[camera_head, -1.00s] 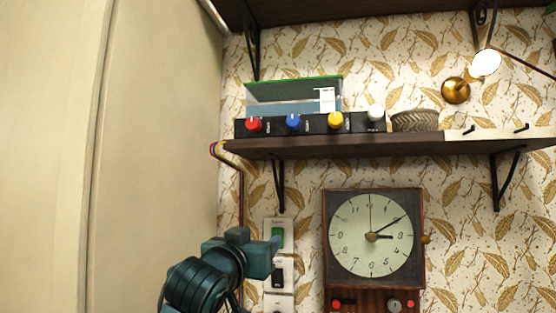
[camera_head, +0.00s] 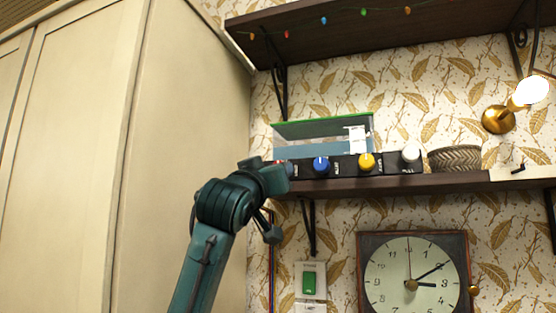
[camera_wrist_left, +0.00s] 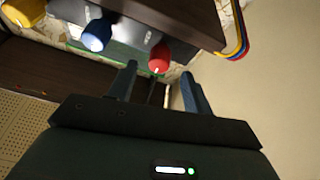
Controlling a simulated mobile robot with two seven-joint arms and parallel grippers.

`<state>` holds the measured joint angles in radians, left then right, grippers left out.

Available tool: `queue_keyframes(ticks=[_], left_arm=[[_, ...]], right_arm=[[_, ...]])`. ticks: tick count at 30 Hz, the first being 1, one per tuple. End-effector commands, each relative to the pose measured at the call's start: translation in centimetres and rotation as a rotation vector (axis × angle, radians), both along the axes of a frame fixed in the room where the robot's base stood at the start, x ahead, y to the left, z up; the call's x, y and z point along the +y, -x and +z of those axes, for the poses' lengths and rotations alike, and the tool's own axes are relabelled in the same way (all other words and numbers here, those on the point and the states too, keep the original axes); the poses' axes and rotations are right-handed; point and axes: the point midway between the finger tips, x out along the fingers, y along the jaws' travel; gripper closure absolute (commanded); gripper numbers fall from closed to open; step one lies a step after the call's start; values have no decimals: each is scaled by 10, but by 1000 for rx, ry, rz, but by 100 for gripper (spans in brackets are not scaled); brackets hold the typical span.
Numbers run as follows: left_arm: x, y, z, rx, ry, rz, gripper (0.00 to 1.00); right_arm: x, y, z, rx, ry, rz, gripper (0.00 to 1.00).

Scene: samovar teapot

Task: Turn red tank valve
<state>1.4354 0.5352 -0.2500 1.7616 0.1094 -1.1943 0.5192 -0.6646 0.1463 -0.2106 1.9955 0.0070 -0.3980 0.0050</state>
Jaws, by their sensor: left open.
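The red tank valve is a red knob (camera_wrist_left: 159,57) on the front of a black panel. In the left wrist view it sits just beyond the fingertips, between them and nearer the left one. My left gripper (camera_wrist_left: 161,78) is open, with its two fingers apart and nothing between them. In the head view my left gripper (camera_head: 274,177) is raised to the shelf at the panel's left end and hides most of the red knob. My right gripper is in neither view.
A blue knob (camera_head: 321,165), yellow knob (camera_head: 366,161) and white knob (camera_head: 410,154) share the panel. A glass tank (camera_head: 315,131) stands behind it. The shelf edge (camera_head: 400,187) runs below. A tall cabinet (camera_head: 190,130) is at left and a clock (camera_head: 412,280) hangs below.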

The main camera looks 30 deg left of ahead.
Motion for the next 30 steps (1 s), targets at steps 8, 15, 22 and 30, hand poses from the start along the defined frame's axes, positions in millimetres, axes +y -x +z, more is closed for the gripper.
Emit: queue_keyframes(ticks=[8, 15, 22, 30], left_arm=[[9, -33, 16, -1, 0, 1, 50], [10, -39, 17, -2, 0, 0, 50], [10, -39, 16, -2, -1, -1, 57], [10, -39, 16, -1, -1, -1, 79]], right_arm=[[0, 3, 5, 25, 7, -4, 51], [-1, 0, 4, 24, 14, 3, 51], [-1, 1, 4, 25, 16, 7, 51], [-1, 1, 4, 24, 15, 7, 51]])
